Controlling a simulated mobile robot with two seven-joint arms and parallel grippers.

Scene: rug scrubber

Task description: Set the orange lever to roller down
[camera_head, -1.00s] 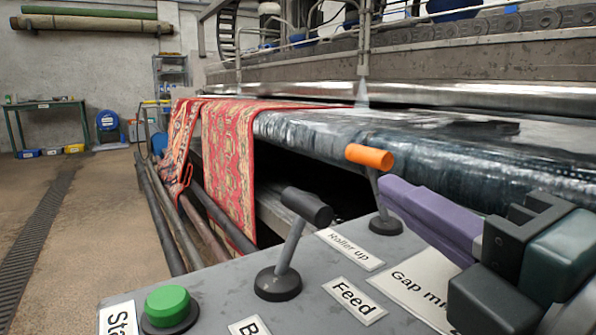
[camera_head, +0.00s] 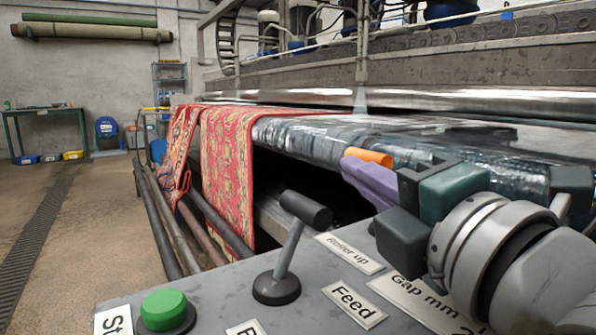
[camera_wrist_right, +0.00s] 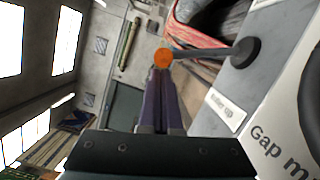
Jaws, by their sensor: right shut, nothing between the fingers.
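The orange lever's knob (camera_head: 368,156) shows just above my right gripper's fingers in the head view. Its shaft and base are hidden there behind the gripper. In the right wrist view the orange knob (camera_wrist_right: 163,58) sits just beyond the fingertips, and its grey shaft runs right to a round dark base (camera_wrist_right: 245,52). My right gripper (camera_head: 352,164) has purple fingers, shut and empty, close beside the knob. I cannot tell whether they touch it. The "Roller up" label (camera_head: 348,253) lies on the panel near the lever. No roller down label is readable. My left gripper is not in view.
A black-handled lever (camera_head: 290,245) stands on the grey panel left of my right gripper, with a green button (camera_head: 163,309) further left. The "Feed" label (camera_head: 354,304) lies in front. A red patterned rug (camera_head: 228,165) hangs over the machine's edge behind.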

